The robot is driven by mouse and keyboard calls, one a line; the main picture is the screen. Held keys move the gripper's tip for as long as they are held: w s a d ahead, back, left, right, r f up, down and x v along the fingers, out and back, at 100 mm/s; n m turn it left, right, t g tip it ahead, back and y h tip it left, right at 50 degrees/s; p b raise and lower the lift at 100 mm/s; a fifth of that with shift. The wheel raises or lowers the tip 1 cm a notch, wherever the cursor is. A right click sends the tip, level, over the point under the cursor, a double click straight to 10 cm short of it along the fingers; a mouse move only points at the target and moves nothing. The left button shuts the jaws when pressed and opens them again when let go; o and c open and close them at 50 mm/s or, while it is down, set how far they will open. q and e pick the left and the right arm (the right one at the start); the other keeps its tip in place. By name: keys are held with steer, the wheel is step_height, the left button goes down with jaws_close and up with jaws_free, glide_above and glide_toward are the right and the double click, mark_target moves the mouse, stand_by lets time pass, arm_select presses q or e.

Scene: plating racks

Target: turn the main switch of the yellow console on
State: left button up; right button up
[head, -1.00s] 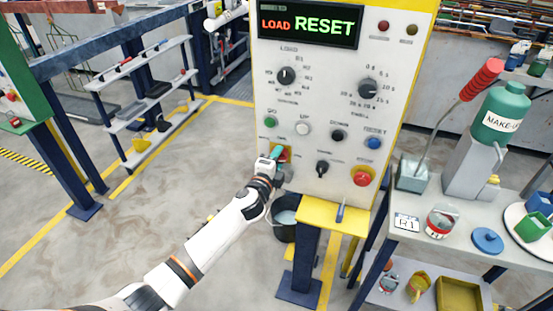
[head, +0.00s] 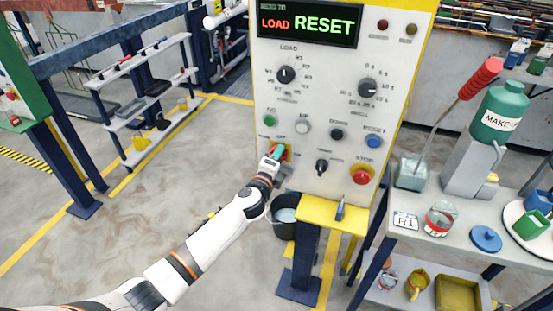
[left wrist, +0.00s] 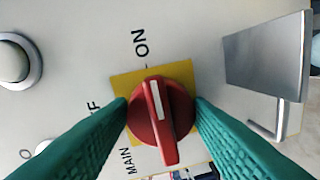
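The yellow console (head: 335,60) stands ahead with a pale panel and a lit display reading LOAD RESET. Its main switch, a red knob (left wrist: 160,125) on a yellow plate (left wrist: 183,76), fills the middle of the left wrist view. The knob's white mark points up, slightly left, close to the ON label. The OFF label is partly hidden by a finger. My left gripper (head: 277,155) is at the switch, its green fingers on both sides of the knob, seemingly touching it. In the head view the gripper mostly hides the knob. My right gripper is out of view.
A grey metal piece with a bent rod (left wrist: 270,70) juts out beside the switch. The red stop button (head: 362,175) and a black selector (head: 321,166) are to its right. A dark bucket (head: 284,222) stands below. A side table (head: 450,254) with jars is at right.

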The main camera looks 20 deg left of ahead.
arm_select(q)
steer(key=o, duration=0.4)
steer(key=s, duration=1.2)
steer(key=shift+a+r+b, duration=0.2)
steer(key=shift+r+b, duration=0.25)
